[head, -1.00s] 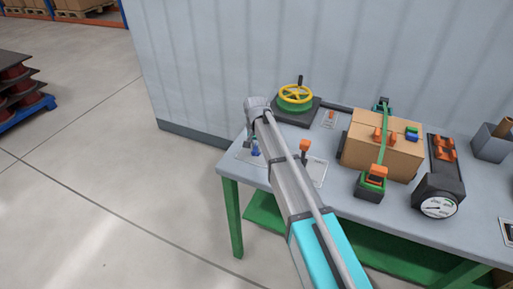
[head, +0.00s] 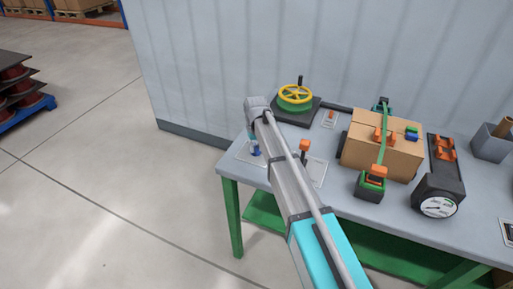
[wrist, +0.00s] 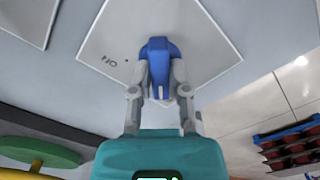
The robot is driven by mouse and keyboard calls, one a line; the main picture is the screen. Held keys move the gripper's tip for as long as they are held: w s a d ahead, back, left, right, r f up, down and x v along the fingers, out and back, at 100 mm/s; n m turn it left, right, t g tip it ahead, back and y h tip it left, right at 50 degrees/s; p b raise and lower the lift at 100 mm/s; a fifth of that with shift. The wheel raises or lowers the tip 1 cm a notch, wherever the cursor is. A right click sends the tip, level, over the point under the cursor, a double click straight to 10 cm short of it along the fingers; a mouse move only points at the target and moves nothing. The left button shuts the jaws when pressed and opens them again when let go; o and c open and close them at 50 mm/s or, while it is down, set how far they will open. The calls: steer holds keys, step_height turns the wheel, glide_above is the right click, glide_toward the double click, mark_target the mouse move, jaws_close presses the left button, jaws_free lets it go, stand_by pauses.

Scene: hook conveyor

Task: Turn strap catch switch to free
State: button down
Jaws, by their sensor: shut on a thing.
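A blue switch handle (wrist: 158,62) stands on a pale square plate (wrist: 205,30) in the wrist view. My gripper (wrist: 158,88) is shut on this handle, one finger on each side. Small dark lettering beside the handle is too small and turned to read surely. In the head view a bit of the blue handle (head: 256,150) shows at the table's left end, beside my arm, which hides most of my gripper. An orange-topped lever (head: 305,147) stands on another pale plate to the right. I cannot tell which label either switch bears.
A yellow handwheel on a green base (head: 295,95) stands behind my arm. A cardboard box (head: 398,155) under a green strap stands to the right, with a green and orange buckle (head: 372,182) before it. A dial gauge (head: 437,206) is farther right.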

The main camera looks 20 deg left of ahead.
stand_by(0.4)
steer(key=c, duration=0.6)
jaws_free()
